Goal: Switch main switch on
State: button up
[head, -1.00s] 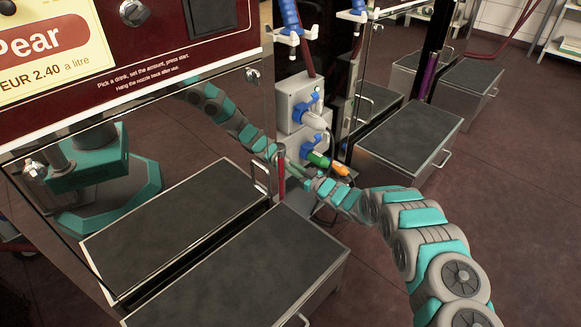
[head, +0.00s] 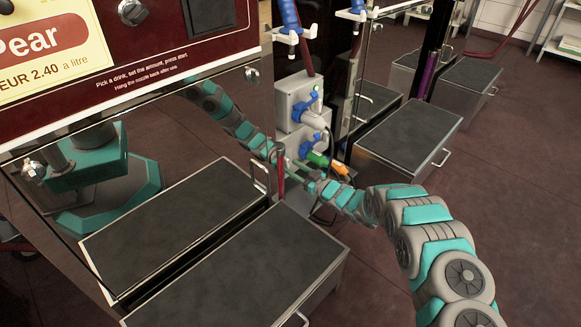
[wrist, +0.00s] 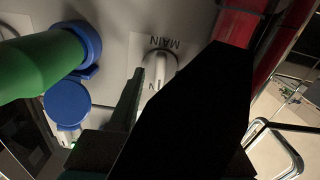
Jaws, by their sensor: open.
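The main switch shows in the wrist view as a pale lever (wrist: 158,72) on a grey plate marked MAIN. My gripper (wrist: 172,68) is open, with a narrow dark finger left of the lever and a broad black finger right of it. The lever shows between the fingers; I cannot tell whether either touches it. The black finger hides part of the plate. In the head view my arm reaches to the lower part of the grey socket box (head: 296,103) between the machines; the switch and fingertips cannot be made out there.
A green plug (wrist: 38,64) and a blue socket cap (wrist: 68,104) are close left of my gripper. A red hose (wrist: 238,22) runs close on the right. In the head view an orange plug (head: 341,168) sits beside the green one. A step box (head: 250,270) stands in front.

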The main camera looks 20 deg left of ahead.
jog(key=v, duration=0.5)
jog(key=shift+s+d, duration=0.15)
jog(key=shift+d, duration=0.25)
